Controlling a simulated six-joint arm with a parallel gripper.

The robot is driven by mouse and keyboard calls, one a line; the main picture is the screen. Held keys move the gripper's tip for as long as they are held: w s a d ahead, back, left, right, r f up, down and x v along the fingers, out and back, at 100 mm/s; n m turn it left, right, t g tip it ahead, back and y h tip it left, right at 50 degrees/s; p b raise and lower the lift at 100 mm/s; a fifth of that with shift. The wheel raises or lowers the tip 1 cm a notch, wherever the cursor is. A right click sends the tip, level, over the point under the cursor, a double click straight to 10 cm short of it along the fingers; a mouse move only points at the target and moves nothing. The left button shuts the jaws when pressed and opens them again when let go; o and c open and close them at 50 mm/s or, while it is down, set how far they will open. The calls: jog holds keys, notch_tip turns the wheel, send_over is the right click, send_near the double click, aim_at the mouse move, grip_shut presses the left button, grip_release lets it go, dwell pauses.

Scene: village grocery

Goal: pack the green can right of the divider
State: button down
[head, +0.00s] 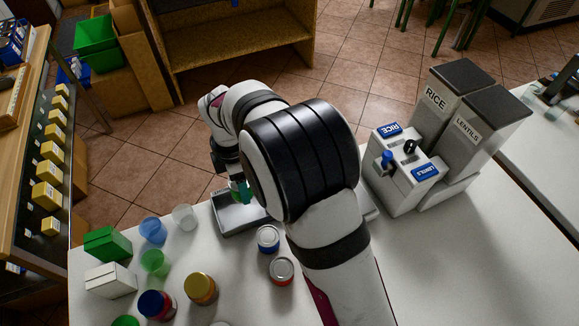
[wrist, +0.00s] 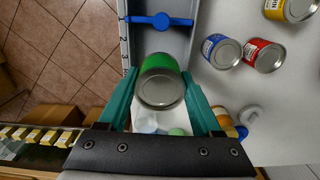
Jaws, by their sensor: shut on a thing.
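My gripper (wrist: 160,88) is shut on the green can (wrist: 160,80), with one teal finger on each side of it. In the head view my gripper (head: 240,190) is over the grey tray (head: 240,227), largely hidden by my arm. The tray (wrist: 183,42) also shows in the wrist view, with numbers along its left rim. A blue divider bar (wrist: 160,20) with a round knob crosses the tray beyond the can. The can appears on the near side of the bar in the wrist view. Whether it touches the tray floor cannot be told.
A blue can (head: 268,238) and a red can (head: 281,270) stand right of the tray; a yellow can (wrist: 290,8) is farther off. Cups (head: 152,230), jars (head: 200,289) and boxes (head: 107,244) stand at left. The rice and lentils dispenser (head: 410,165) is at right.

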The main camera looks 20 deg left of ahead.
aim_at(243, 210)
jog(key=shift+s+a+f, duration=0.2)
jog(key=shift+s+a, duration=0.15)
jog(key=shift+a, duration=0.05)
jog(key=shift+a+f, duration=0.1)
jog(key=shift+f, duration=3.35)
jog(key=shift+f, duration=0.45)
grip_release()
jog(key=shift+r, duration=4.05)
